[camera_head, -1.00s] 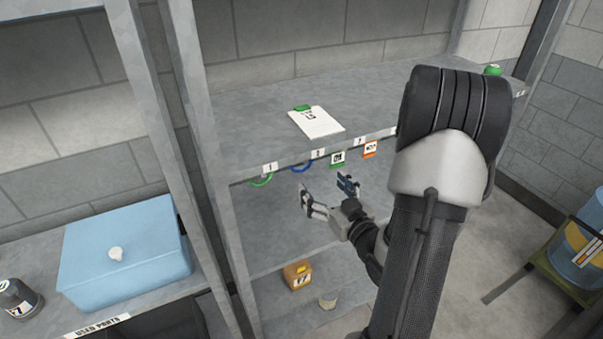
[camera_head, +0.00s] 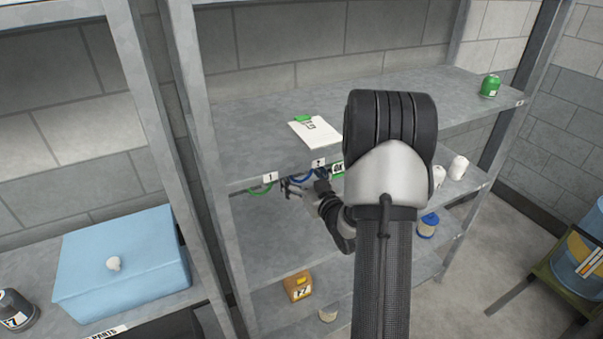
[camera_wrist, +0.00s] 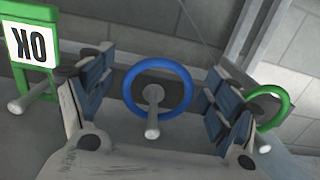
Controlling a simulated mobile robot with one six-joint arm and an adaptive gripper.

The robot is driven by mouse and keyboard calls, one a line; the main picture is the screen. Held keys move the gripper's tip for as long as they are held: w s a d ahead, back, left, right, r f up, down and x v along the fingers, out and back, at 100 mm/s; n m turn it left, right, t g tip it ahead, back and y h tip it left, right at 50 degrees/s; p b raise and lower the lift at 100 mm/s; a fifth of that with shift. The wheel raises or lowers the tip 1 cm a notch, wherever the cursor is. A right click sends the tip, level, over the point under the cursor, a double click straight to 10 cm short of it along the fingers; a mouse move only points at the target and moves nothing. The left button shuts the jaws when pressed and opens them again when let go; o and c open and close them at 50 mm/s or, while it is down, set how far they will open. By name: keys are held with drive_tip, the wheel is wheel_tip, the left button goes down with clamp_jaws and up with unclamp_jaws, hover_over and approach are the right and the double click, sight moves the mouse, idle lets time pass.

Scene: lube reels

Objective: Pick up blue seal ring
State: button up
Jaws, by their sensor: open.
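The blue seal ring (camera_wrist: 130,90) hangs on a peg in the wrist view, between the two open fingers of my gripper (camera_wrist: 157,95). I cannot tell whether a finger touches it. In the head view the blue ring (camera_head: 299,180) shows in part at the shelf edge under a number tag, with my gripper (camera_head: 297,188) in front of it. The gripper holds nothing.
A green ring (camera_wrist: 283,105) hangs on a peg close beside the right finger. A green OK tag (camera_wrist: 32,55) hangs beside the left finger. The shelf (camera_head: 250,140) above carries a clipboard (camera_head: 314,131). A blue box (camera_head: 120,265) stands at left.

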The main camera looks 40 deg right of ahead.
drive_tip(key=shift+c, duration=0.2)
drive_tip(key=c, duration=0.7)
